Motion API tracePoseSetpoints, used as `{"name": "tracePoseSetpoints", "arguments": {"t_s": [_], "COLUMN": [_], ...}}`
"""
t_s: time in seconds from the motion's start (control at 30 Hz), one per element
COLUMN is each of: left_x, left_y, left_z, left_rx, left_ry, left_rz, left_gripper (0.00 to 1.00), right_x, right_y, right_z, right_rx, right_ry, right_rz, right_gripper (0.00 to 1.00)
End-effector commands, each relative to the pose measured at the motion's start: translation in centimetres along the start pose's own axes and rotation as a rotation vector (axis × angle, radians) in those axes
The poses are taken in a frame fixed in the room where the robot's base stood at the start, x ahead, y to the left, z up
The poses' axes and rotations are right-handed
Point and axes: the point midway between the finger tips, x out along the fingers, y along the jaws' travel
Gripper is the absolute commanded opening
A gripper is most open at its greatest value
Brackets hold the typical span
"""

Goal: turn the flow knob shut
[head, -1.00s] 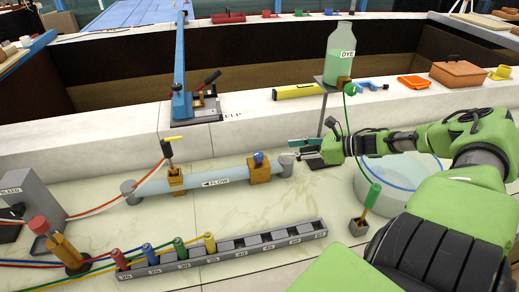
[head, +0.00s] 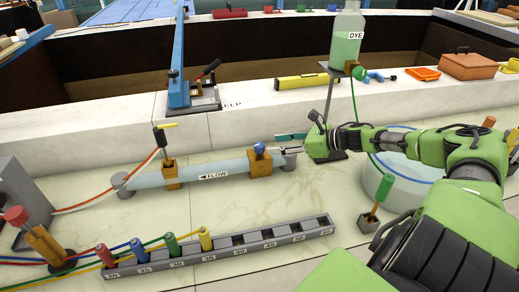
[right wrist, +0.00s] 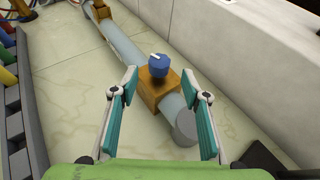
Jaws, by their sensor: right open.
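The blue flow knob (head: 259,148) sits on top of a brass block (head: 260,164) on the glass flow tube (head: 214,172), which carries a FLOW arrow label. In the right wrist view the knob (right wrist: 159,66) shows a white pointer mark, and it stands beyond and between the fingertips, untouched. My right gripper (head: 277,142) is open and empty, just right of the knob; in the right wrist view its teal-padded fingers (right wrist: 161,85) stand wide apart. My left gripper is not in view.
A numbered rack (head: 225,252) with coloured plugs lies in front. A dye bottle (head: 346,38) stands behind my right arm. A green-handled tool (head: 376,199) and a clear basin (head: 392,185) are right.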

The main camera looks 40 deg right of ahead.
Motion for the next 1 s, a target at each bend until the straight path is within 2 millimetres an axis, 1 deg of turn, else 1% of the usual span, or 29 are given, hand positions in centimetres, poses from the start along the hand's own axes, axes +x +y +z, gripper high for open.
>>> {"name": "tracePoseSetpoints", "arguments": {"t_s": [0.23, 0.7, 0.83, 1.0], "left_x": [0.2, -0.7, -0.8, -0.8], "left_y": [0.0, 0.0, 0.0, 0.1], "left_z": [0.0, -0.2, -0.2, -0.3], "left_rx": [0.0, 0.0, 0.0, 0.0], "left_ry": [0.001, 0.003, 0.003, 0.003], "left_rz": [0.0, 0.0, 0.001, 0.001], "left_gripper": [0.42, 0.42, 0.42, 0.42], "right_x": [2.3, 6.7, 7.4, 7.7], "right_y": [0.0, 0.0, 0.0, 0.0], "right_z": [0.4, 0.3, 0.2, 0.1], "right_rx": [-0.001, 0.001, 0.0, 0.0], "right_ry": [-0.006, -0.003, -0.002, 0.0], "right_rz": [0.001, 0.0, 0.0, 0.001], "right_gripper": [0.42, 0.42, 0.42, 0.42]}}
